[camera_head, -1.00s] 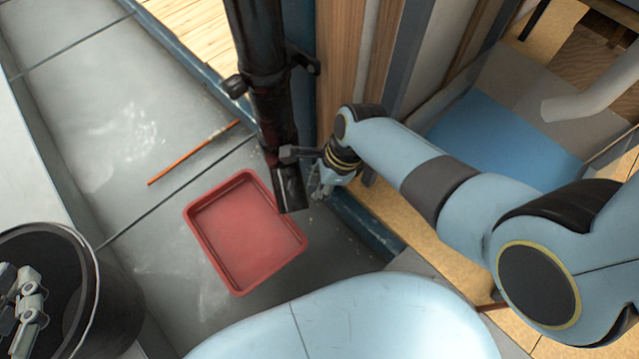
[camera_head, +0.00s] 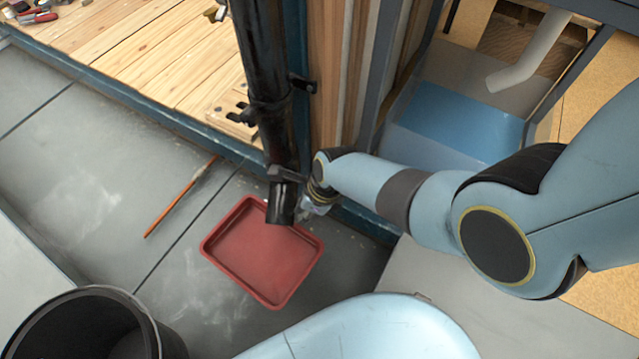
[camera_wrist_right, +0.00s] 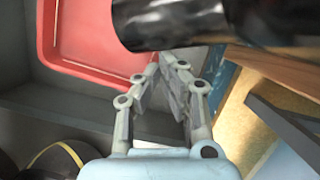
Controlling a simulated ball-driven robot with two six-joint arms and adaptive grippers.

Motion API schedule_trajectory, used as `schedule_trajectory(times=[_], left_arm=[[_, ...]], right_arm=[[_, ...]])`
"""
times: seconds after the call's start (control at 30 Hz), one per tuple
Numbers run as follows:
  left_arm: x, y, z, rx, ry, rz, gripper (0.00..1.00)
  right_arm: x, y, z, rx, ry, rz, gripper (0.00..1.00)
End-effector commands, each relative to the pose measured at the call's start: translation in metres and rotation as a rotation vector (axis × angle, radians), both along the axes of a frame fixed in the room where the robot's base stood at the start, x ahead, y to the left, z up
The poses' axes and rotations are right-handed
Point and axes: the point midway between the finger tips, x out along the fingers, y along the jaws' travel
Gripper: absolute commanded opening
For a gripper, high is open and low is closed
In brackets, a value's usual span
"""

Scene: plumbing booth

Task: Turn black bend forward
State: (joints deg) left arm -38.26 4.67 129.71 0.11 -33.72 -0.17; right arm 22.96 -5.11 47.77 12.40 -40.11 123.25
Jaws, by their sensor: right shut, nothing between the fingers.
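A black pipe (camera_head: 262,60) runs down beside the wooden wall post. The black bend (camera_head: 281,205) is at its lower end, its mouth pointing down over the edge of the red tray (camera_head: 226,274). In the right wrist view the bend (camera_wrist_right: 170,20) crosses the top as a glossy dark tube. My right gripper (camera_head: 316,208) is right beside the bend, on its right side, partly hidden by its own wrist. In the wrist view its fingers (camera_wrist_right: 163,66) come together, empty, just below the bend; I cannot tell whether they touch it. My left gripper is out of view.
An orange stick (camera_head: 180,198) lies on the grey floor left of the tray. A black bucket (camera_head: 92,325) stands at the lower left. A blue-grey sill (camera_head: 150,110) and the wall post bound the space behind.

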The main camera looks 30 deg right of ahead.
Motion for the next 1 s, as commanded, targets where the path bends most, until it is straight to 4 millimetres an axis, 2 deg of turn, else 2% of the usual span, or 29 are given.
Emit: schedule_trajectory(times=[0.13, 0.5, 1.0], left_arm=[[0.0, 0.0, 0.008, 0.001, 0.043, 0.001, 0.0], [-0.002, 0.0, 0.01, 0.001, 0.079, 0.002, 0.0], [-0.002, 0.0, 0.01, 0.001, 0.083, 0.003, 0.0]], right_arm=[[0.003, 0.012, 0.002, 0.001, -0.002, 0.011, 0.0], [0.007, 0.033, 0.0, 0.0, -0.001, 0.015, 0.0], [0.009, 0.039, 0.0, 0.0, 0.0, 0.015, 0.0]])
